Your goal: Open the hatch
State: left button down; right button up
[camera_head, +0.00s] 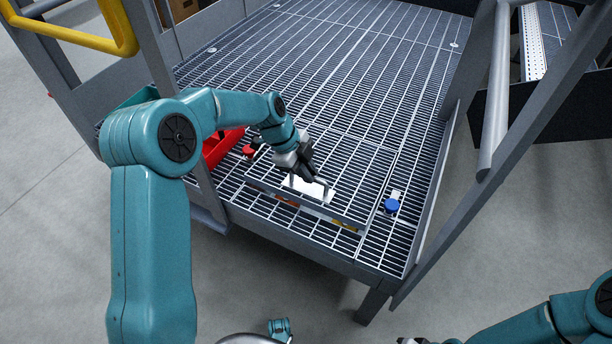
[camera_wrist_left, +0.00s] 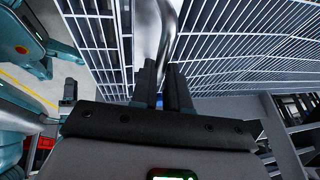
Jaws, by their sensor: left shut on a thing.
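The hatch (camera_head: 345,160) is a grated panel in the catwalk floor, with a dark front edge. It looks flat or nearly flat; I cannot tell whether it is slightly raised. A bent metal handle (camera_head: 325,188) stands at its front part beside a white plate (camera_head: 308,187). My left gripper (camera_head: 312,174) is shut on the handle. In the left wrist view the shiny handle (camera_wrist_left: 167,35) runs down between the dark fingers (camera_wrist_left: 163,82), which hide its lower part.
A blue knob (camera_head: 391,205) sits right of the hatch and a red knob (camera_head: 248,150) left of it. A red bin (camera_head: 222,148) stands by the left post. Grey rails (camera_head: 497,90) flank the catwalk. The far grating (camera_head: 330,50) is clear.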

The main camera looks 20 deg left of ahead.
pick_arm(q)
jog(key=w+r+p, duration=0.8)
jog(key=r+p, duration=0.1)
jog(key=r, duration=0.2)
jog(key=shift+d+r, duration=0.2)
jog(key=c, duration=1.5)
grip_release()
jog(key=shift+f, duration=0.1)
jog(key=o, duration=0.4)
jog(key=shift+w+f, duration=0.2)
jog(key=shift+r+p, duration=0.2)
jog(key=shift+p, duration=0.1)
